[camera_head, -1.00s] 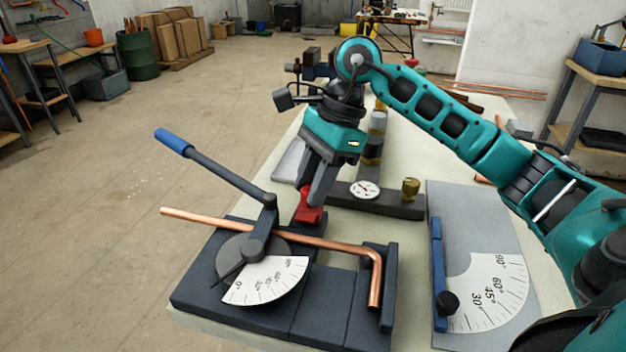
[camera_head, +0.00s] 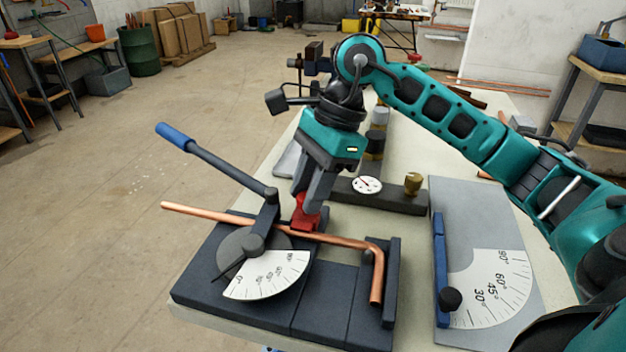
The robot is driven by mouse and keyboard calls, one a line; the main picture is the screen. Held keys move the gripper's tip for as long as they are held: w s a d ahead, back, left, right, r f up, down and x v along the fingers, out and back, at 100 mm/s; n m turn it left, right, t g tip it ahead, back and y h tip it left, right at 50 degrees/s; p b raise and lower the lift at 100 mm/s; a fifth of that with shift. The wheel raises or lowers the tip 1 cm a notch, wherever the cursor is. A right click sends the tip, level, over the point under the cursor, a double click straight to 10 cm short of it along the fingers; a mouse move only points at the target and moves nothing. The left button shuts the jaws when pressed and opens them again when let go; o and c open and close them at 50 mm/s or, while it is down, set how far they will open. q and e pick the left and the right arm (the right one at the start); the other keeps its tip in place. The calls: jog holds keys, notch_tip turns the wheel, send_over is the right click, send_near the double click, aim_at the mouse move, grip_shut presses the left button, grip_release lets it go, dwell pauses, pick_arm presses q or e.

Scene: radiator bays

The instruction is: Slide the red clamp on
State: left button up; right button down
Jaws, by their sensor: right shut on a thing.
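My right gripper (camera_head: 308,205) points down behind the copper pipe and is shut on the red clamp (camera_head: 304,221). The clamp sits low at the far side of the pipe, by the bender's dark base. I cannot tell whether it touches the pipe. The copper pipe (camera_head: 335,239) lies across the pipe bender, bent toward me at its right end. The bender (camera_head: 325,290) has a white angle scale (camera_head: 268,276) and a lever with a blue handle (camera_head: 173,134). The lever stands raised to the left. My left gripper is not in view.
A dark block with a dial gauge (camera_head: 367,186) and a brass fitting (camera_head: 413,184) stands behind the bender. A grey angle plate (camera_head: 470,220) with a blue bar (camera_head: 440,255) lies on the right. Pale table top shows between them.

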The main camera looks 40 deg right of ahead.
jog(key=shift+s+a, duration=0.15)
jog(key=shift+a, duration=0.05)
jog(key=c, duration=0.8)
grip_release()
jog(key=shift+r, duration=0.1)
jog(key=shift+d+r, duration=0.2)
jog(key=shift+r, duration=0.1)
jog(key=p+v, duration=0.1)
jog(key=v, duration=1.1)
jog(key=shift+p, duration=0.4)
